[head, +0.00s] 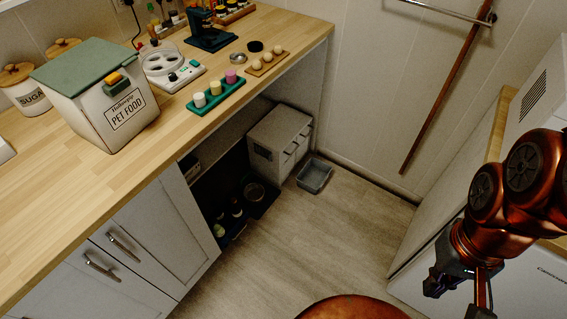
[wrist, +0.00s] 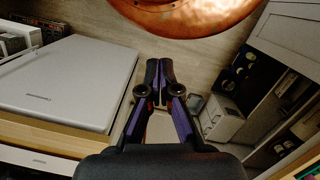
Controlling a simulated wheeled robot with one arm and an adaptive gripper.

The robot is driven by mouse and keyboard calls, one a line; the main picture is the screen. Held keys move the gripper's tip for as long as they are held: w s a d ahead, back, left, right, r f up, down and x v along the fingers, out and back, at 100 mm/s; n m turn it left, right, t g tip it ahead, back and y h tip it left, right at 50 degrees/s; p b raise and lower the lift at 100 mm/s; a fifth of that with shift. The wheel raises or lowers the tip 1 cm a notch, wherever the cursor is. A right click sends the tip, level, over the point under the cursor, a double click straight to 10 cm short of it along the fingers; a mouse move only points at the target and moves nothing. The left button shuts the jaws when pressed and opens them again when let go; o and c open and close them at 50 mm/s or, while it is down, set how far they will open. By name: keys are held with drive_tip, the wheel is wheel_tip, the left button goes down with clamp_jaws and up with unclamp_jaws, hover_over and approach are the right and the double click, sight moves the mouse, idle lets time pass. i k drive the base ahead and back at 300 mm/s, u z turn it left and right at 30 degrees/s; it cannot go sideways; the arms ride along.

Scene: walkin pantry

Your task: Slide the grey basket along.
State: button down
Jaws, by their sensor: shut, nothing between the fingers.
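The grey basket (head: 314,176) is a small open bin. It stands upright on the floor in the head view, just in front of the white drawer unit under the counter, and looks empty. It also shows small in the wrist view (wrist: 196,102), partly hidden behind the right finger. My gripper (wrist: 159,68) is shut and empty, with its fingertips together in the wrist view. In the head view my gripper (head: 483,298) is at the lower right, well apart from the basket, and its tips are cut off or unclear.
The white drawer unit (head: 280,142) stands behind the basket, beside dark trays with bottles under the wooden counter (head: 150,180). A white appliance (head: 500,265) stands at the right. The floor (head: 310,240) between is clear.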

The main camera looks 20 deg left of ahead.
sight(313, 176)
drive_tip(key=u, duration=0.7)
drive_tip(key=i, duration=1.3)
drive_tip(key=u, duration=0.65)
